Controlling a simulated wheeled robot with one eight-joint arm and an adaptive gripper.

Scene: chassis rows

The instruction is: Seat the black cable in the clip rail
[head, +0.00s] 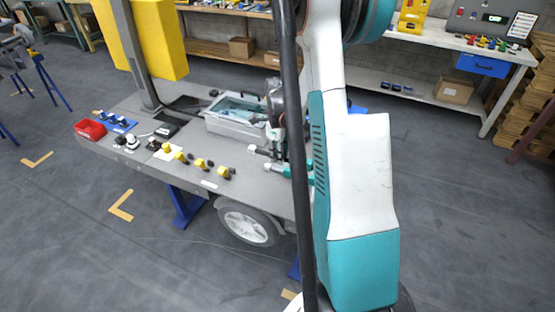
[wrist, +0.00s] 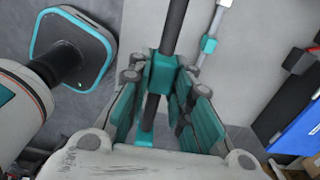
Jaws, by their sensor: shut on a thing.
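My gripper (wrist: 158,85) is shut on the black cable (wrist: 175,25), which shows in the wrist view as a thick dark length with a teal sleeve between the fingers. The cable runs up and away past the fingertips. In the head view my gripper (head: 279,150) is low over the right part of the grey deck, partly hidden by my arm; the cable is not clear there. Several yellow-and-black pieces (head: 201,164) stand in a row along the deck's front; I cannot tell whether they belong to the clip rail. A pale rod with a teal fitting (wrist: 208,45) lies beside the gripper.
A grey bin (head: 238,122) stands behind the gripper on the deck (head: 240,187). A red tray (head: 90,130), blue parts and small black parts are at the left end. A dark post rises at the back left, near a yellow panel (head: 160,40).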

